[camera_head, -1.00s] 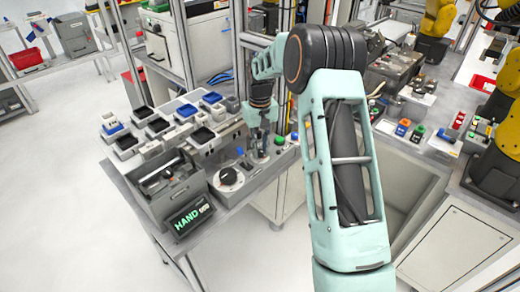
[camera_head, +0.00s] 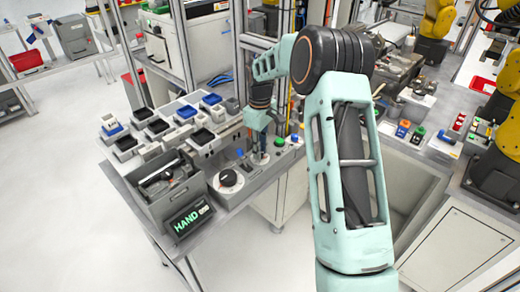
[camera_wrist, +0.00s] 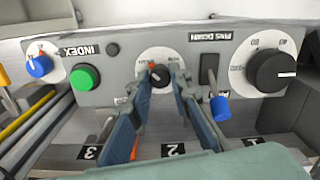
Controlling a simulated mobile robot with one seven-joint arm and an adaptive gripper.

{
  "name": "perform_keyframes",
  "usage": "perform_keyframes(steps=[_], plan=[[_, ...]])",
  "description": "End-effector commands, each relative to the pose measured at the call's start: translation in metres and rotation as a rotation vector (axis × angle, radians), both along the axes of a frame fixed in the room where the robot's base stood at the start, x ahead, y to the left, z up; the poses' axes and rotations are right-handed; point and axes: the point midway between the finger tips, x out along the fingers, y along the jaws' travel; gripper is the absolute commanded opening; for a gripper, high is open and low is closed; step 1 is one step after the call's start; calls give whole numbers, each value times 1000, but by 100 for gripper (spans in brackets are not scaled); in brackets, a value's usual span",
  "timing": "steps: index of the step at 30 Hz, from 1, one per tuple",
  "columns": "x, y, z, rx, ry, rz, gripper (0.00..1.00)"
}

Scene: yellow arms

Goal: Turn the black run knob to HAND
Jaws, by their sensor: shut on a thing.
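The black run knob (camera_wrist: 159,76) sits on a small white dial in the middle of the grey control panel (camera_wrist: 122,62) in the wrist view. My gripper (camera_wrist: 161,78) is shut on it, one finger on each side. The marks around the dial are too small to read. In the head view my gripper (camera_head: 259,156) is down at the panel and hides the knob. A small display (camera_head: 190,217) at the table's front corner shows HAND in green letters.
A green INDEX button (camera_wrist: 85,78) and a blue knob (camera_wrist: 40,65) lie left of the run knob. Right of it are a black switch (camera_wrist: 208,68), a blue-tipped lever (camera_wrist: 220,107) and a large black knob (camera_wrist: 270,72). A grey bin (camera_head: 168,195) stands beside the panel.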

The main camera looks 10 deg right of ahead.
Motion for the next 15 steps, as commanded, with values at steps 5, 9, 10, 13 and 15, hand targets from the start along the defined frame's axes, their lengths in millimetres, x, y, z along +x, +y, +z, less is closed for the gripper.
perform_keyframes(steps=[5,9,10,13,15], plan=[[1,0,2,0,-5,8,0],[2,0,2,0,-5,8,0],[1,0,2,0,-5,8,0],[2,0,2,0,-5,7,20],[1,0,1,0,-4,7,28]])
